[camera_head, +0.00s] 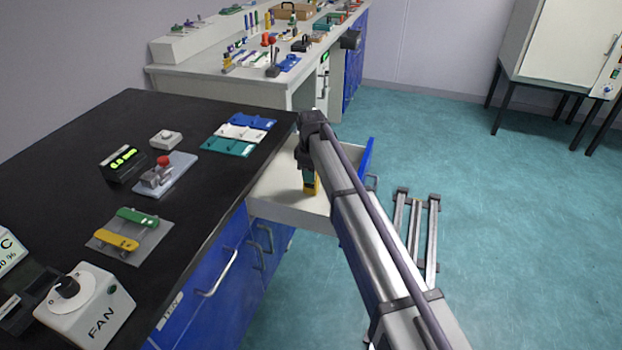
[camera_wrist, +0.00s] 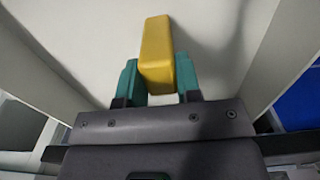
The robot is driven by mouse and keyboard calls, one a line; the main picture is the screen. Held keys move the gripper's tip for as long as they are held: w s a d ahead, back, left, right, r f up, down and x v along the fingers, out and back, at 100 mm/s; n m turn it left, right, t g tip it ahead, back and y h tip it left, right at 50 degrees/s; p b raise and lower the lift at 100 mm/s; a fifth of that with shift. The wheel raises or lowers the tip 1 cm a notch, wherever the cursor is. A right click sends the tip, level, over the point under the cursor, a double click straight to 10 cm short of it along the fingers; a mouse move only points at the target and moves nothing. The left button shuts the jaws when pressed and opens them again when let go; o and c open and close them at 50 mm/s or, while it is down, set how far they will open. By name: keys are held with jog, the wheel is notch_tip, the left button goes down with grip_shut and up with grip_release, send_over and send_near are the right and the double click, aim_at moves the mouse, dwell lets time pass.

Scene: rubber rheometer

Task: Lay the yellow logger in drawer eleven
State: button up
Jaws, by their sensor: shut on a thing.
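The yellow logger (camera_wrist: 157,50) is a small block held between the green fingers of my gripper (camera_wrist: 158,80) in the wrist view. In the head view the logger (camera_head: 317,184) shows below my gripper (camera_head: 310,180), inside the outline of an open drawer (camera_head: 275,206) with a blue front. The pale floor of the drawer (camera_wrist: 95,35) lies behind the logger in the wrist view, with walls on both sides. I cannot tell whether the logger touches the floor. The drawer's number is not visible.
The black bench top (camera_head: 110,185) lies left of the drawer, with a green and a yellow handled plate (camera_head: 130,237), a FAN box (camera_head: 85,305) and coloured plates (camera_head: 240,133). Closed blue drawers (camera_head: 215,275) are below. A crowded white bench (camera_head: 240,70) stands behind.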

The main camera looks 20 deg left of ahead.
jog(key=shift+f, duration=0.1)
jog(key=o, duration=1)
notch_tip(320, 180, up, 12)
jog(key=p, duration=1.2)
jog(key=shift+r, duration=0.2)
